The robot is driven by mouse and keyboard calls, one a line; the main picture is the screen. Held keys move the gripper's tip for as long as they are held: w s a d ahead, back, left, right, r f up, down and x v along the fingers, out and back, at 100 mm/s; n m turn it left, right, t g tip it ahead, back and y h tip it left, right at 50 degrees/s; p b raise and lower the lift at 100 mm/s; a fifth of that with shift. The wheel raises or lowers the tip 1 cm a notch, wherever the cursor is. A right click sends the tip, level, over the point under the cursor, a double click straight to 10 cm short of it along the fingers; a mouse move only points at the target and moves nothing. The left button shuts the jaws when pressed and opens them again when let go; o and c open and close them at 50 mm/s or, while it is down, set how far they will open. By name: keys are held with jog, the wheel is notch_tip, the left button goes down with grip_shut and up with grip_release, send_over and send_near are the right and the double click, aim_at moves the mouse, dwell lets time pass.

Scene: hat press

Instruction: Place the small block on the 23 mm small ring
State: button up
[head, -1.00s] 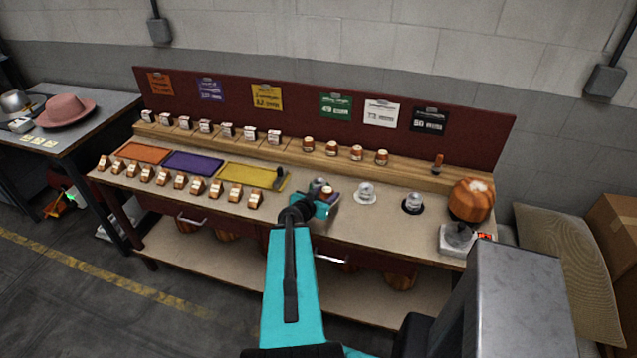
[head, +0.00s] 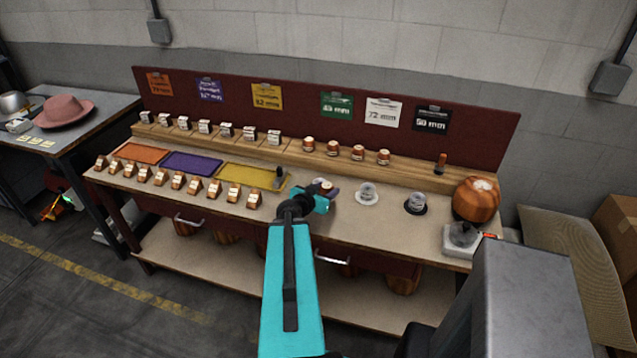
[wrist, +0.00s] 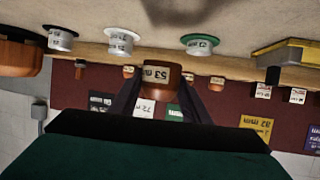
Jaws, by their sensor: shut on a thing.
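In the wrist view, which is upside down, my gripper (wrist: 158,88) is shut on a small round brown wooden block (wrist: 160,75) with a white label. The label seems to read 53 mm, but I am not sure. In the head view my gripper (head: 320,196) holds the block (head: 326,186) above the bench. The green ring is hidden behind my gripper in the head view.
The white ring (head: 367,203) and black ring (head: 414,211) stand to the right. Several similar blocks (head: 358,153) line the back ledge. Coloured trays (head: 192,163) and a row of wooden blocks lie left. A large wooden form (head: 475,201) stands at the right end.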

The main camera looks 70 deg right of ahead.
aim_at(324, 183)
jog(key=shift+w+d+f+b, duration=0.2)
jog(key=shift+d+b, duration=0.1)
jog(key=shift+b, duration=0.35)
jog(key=shift+d+b, duration=0.2)
jog(key=shift+b, duration=0.55)
jog(key=d+b, duration=0.1)
jog(key=b, duration=0.4)
jog(key=shift+w+b, duration=0.2)
jog(key=shift+b, duration=0.15)
jog(key=b, duration=0.7)
jog(key=shift+w+d+f+b, duration=0.1)
jog(key=shift+w+d+b, duration=0.3)
jog(key=shift+w+d+r, duration=0.15)
jog(key=shift+d+r, duration=0.05)
jog(key=shift+d, duration=0.1)
jog(key=shift+w+d+f+p, duration=0.15)
jog(key=shift+w+d+p, duration=0.5)
jog(key=shift+d, duration=0.8)
jog(key=shift+w+d+f+p, duration=0.2)
jog(key=shift+w+d+p, duration=0.1)
jog(key=shift+w+d, duration=0.95)
jog(key=shift+w+d+f+p, duration=0.15)
jog(key=shift+w+d+p, duration=0.4)
jog(key=shift+d, duration=1.1)
jog(key=shift+f+p, duration=0.45)
jog(key=shift+f, duration=1.35)
